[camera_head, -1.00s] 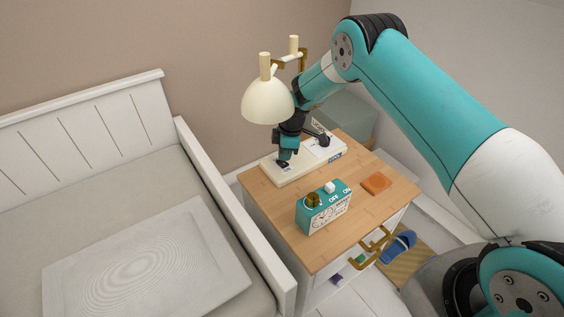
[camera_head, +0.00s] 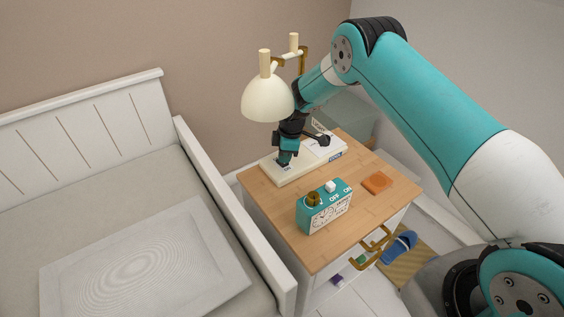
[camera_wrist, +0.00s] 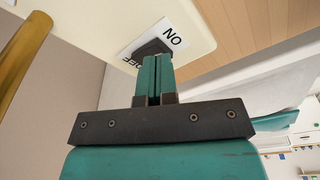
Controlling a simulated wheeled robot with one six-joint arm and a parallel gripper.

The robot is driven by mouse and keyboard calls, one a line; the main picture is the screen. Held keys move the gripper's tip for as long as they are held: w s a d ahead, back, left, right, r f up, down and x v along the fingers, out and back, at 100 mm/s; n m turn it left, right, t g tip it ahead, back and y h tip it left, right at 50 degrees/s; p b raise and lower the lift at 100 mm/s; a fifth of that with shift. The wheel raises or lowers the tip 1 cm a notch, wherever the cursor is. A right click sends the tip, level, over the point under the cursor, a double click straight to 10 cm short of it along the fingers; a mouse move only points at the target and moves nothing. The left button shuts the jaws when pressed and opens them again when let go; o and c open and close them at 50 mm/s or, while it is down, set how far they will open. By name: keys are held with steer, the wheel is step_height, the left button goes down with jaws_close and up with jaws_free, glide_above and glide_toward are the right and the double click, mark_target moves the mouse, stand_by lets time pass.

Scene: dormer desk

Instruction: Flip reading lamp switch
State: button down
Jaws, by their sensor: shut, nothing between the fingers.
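The reading lamp has a cream shade (camera_head: 267,101) and a cream base (camera_head: 298,172) on the wooden nightstand. In the wrist view the base (camera_wrist: 88,22) carries a white label with ON and OFF (camera_wrist: 172,38) and a dark rocker switch (camera_wrist: 150,48). My gripper (camera_head: 284,160) is shut and empty, pointing down at the left end of the base. In the wrist view its fingertips (camera_wrist: 158,62) lie right at the switch and partly hide it. I cannot tell whether they touch it or which way the rocker is tipped.
A teal clock box (camera_head: 324,212) with its own ON/OFF labels and an orange coaster (camera_head: 377,183) stand on the nightstand top (camera_head: 292,236). The lamp's brass post (camera_wrist: 22,58) is close to my gripper in the wrist view. The bed (camera_head: 100,200) is at left.

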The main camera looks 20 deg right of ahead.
steer(key=shift+f+b, duration=0.4)
steer(key=shift+f, duration=0.15)
steer(key=shift+r, duration=0.15)
steer(key=shift+r+p, duration=2.1)
steer(key=shift+r, duration=1.25)
